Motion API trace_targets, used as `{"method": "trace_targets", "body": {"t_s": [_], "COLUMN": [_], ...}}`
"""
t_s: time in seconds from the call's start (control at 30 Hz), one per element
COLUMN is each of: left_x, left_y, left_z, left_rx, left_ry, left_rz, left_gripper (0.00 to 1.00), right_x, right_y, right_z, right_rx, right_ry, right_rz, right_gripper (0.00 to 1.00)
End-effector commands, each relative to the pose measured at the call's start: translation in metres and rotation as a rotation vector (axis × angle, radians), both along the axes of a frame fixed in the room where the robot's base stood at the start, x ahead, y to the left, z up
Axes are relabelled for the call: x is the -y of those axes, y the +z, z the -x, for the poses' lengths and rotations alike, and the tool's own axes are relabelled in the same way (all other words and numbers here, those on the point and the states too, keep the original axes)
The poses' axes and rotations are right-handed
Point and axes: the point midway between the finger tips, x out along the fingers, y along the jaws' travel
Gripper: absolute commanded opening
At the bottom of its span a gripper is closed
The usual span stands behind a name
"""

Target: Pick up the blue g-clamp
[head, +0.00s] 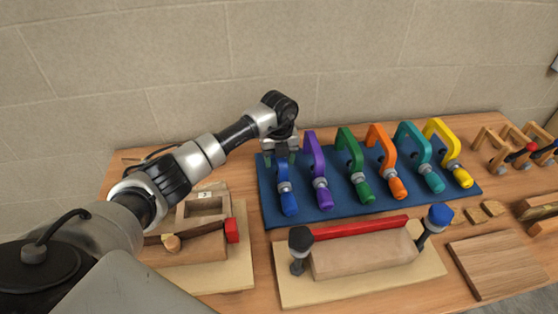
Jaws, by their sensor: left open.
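The blue g-clamp (286,190) stands at the left end of a row of coloured g-clamps on a dark blue mat (330,207). My left gripper (281,157) is over the top of the blue g-clamp, pointing down, and is open. The gripper hides the clamp's upper frame, so I cannot tell whether the fingers touch it. The clamp's lower screw and handle show below the gripper. My right gripper is not in view.
A purple g-clamp (316,170) stands close to the right of the blue one, with green, orange, teal and yellow ones further right. In front is a wooden block (363,255) with a red strip. A stone wall (350,50) rises behind the table.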

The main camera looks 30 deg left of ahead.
Motion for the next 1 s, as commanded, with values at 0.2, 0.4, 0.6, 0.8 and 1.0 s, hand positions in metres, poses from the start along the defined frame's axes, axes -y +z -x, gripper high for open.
{"method": "trace_targets", "body": {"t_s": [0.2,0.4,0.6,0.8,1.0], "left_x": [0.000,0.000,0.000,0.000,-0.001], "left_y": [0.000,0.000,0.001,0.012,0.050], "left_z": [0.000,0.000,0.000,-0.001,-0.001], "left_rx": [0.000,0.000,0.001,0.005,0.008], "left_ry": [0.000,0.000,0.000,0.000,-0.001], "left_rz": [0.000,0.000,0.000,0.001,0.000], "left_gripper": [0.43,0.12,0.06,0.06,0.06], "right_x": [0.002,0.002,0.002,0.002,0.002], "right_y": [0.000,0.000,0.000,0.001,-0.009], "right_z": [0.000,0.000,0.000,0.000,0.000], "right_rx": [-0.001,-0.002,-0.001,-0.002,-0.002], "right_ry": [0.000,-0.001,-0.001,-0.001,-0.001], "right_rz": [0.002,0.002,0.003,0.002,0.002], "right_gripper": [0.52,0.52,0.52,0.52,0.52]}}
